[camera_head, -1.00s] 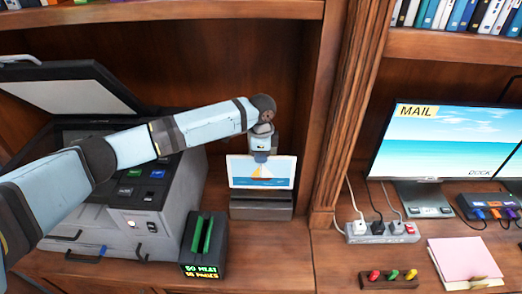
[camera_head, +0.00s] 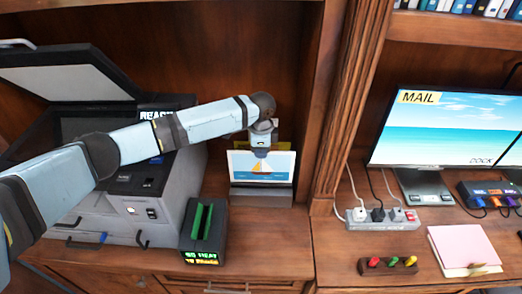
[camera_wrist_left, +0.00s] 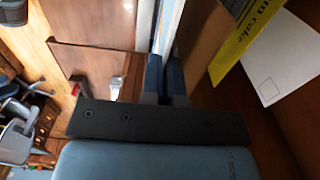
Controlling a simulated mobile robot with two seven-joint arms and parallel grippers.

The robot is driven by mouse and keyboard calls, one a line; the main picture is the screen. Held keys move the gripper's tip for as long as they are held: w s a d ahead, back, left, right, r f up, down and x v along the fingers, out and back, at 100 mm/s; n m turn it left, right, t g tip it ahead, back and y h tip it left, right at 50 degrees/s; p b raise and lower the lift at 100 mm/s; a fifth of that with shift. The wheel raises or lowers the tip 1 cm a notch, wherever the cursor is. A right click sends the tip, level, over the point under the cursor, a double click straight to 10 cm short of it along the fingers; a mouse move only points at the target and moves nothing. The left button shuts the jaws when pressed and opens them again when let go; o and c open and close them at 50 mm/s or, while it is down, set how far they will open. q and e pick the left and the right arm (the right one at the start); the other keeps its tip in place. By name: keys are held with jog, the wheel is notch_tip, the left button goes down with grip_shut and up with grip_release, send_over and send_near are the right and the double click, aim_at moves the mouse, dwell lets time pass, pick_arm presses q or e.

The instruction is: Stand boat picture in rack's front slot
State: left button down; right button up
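The boat picture (camera_head: 262,168), a sailboat on blue water with a white border, stands upright at the rack (camera_head: 262,197), a dark low block at the back of the left desk. My left gripper (camera_head: 261,152) is above it, fingers pointing down at its top edge. In the left wrist view, the fingers (camera_wrist_left: 165,78) are closed on both sides of the thin picture edge (camera_wrist_left: 168,30). The picture's lower edge meets the rack's front in the head view; I cannot tell how deep it sits in the slot. My right gripper is not in view.
A yellow card (camera_wrist_left: 237,38) and a white card (camera_wrist_left: 275,70) stand close behind the picture. A grey copier (camera_head: 150,195) with raised lid is at left, a black box with green slots (camera_head: 205,232) in front. A wooden post (camera_head: 350,110) stands at right.

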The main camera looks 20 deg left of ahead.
aim_at(261, 163)
pick_arm(q)
jog(key=shift+p, duration=0.7)
dwell(0.5)
jog(key=shift+p, duration=0.3)
dwell(0.7)
jog(key=shift+p, duration=0.45)
jog(key=shift+f+b, duration=1.2)
jog(key=shift+f, duration=1.8)
jog(key=shift+r, duration=0.15)
